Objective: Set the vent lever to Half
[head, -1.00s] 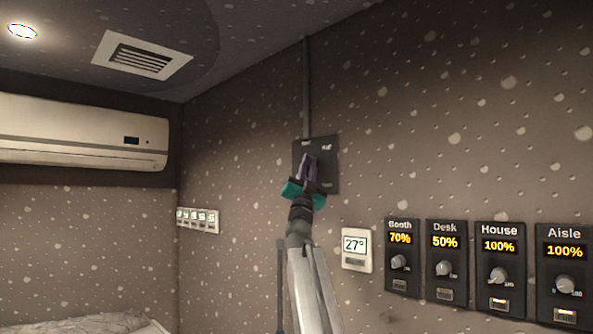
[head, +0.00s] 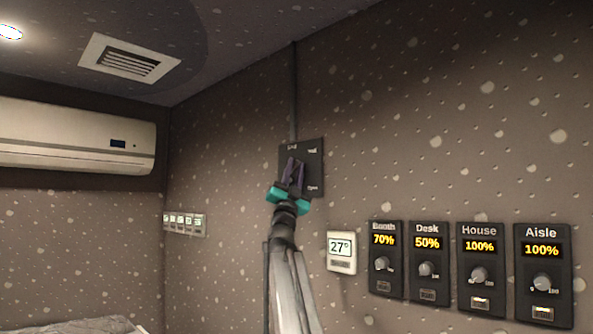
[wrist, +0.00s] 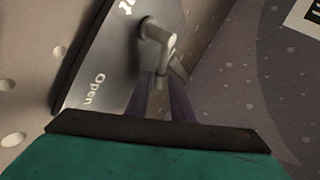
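The vent lever's dark plate (head: 314,171) is on the wall at the foot of a vertical duct strip. "Open" is readable at its lower right; the upper labels are too small or cut off to read surely. In the wrist view the metal lever (wrist: 160,40) stands out from the plate (wrist: 105,65), its end pointing toward my gripper. My gripper (head: 294,163) is in front of the plate and hides the lever in the head view. Its purple fingers (wrist: 165,90) look apart, with the lever's end at or between their tips; contact is unclear.
A thermostat (head: 341,252) reading 27° and several dimmer panels, including Booth (head: 385,258) and Aisle (head: 543,273), are on the wall to the right. Small wall switches (head: 185,223) and an air conditioner (head: 75,138) are at left. A ceiling vent (head: 130,60) is above.

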